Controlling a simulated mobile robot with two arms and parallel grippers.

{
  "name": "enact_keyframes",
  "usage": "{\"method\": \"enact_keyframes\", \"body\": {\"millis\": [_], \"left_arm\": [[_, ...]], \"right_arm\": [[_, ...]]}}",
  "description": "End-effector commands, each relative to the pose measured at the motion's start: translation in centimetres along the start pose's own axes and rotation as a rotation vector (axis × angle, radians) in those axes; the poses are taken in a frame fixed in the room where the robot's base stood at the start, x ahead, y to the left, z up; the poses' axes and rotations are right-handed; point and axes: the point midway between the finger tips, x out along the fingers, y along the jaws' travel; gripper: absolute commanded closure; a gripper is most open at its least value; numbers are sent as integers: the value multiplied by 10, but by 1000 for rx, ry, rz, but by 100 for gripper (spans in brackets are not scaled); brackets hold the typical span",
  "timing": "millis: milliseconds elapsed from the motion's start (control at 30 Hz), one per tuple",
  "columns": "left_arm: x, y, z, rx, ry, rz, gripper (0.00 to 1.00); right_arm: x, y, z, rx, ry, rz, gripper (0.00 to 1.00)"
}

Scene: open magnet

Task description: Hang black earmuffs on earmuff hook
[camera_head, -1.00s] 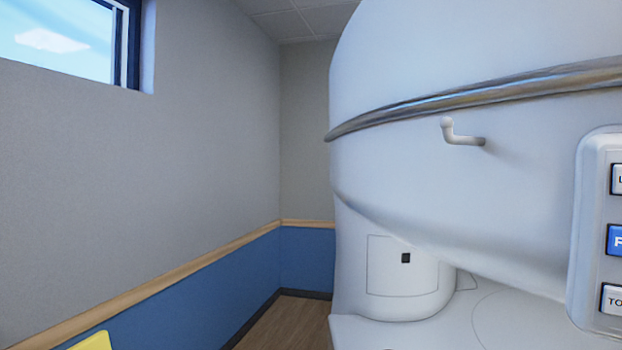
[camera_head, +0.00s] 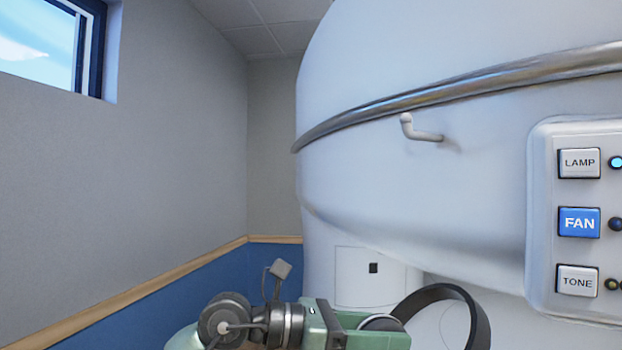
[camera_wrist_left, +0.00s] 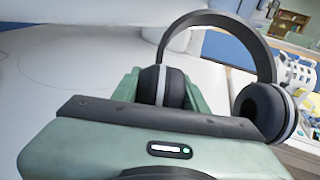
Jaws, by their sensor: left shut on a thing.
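The black earmuffs (camera_head: 474,310) are in my left gripper (camera_head: 368,328), low in the head view. In the left wrist view one ear cup sits between the fingers of the left gripper (camera_wrist_left: 163,88), which is shut on it. The headband of the earmuffs (camera_wrist_left: 262,50) arches up, and the other cup hangs free on the right. The earmuff hook (camera_head: 420,130) is a small pale bent peg on the white magnet's face, bare, above and apart from the earmuffs. My right gripper does not show.
The white magnet body (camera_head: 400,200) fills the right, with a metal rail (camera_head: 450,95) just above the hook. A button panel (camera_head: 545,230) with LAMP, FAN and TONE stands right of the hook. A grey and blue wall (camera_head: 150,170) is on the left.

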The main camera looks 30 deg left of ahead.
Motion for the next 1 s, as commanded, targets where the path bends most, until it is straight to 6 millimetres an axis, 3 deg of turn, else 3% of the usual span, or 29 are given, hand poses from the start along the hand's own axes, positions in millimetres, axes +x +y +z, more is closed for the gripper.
{"method": "enact_keyframes", "body": {"millis": [167,300,500,700,1000], "left_arm": [[-20,8,64,-4,-179,219,100],[-53,14,124,12,-333,354,100],[-106,14,189,38,-474,406,100],[-138,9,218,45,-534,385,100],[-134,12,224,44,-542,377,100]], "right_arm": [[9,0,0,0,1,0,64],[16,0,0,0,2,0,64],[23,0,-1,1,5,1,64],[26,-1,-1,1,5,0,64],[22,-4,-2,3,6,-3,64]]}}
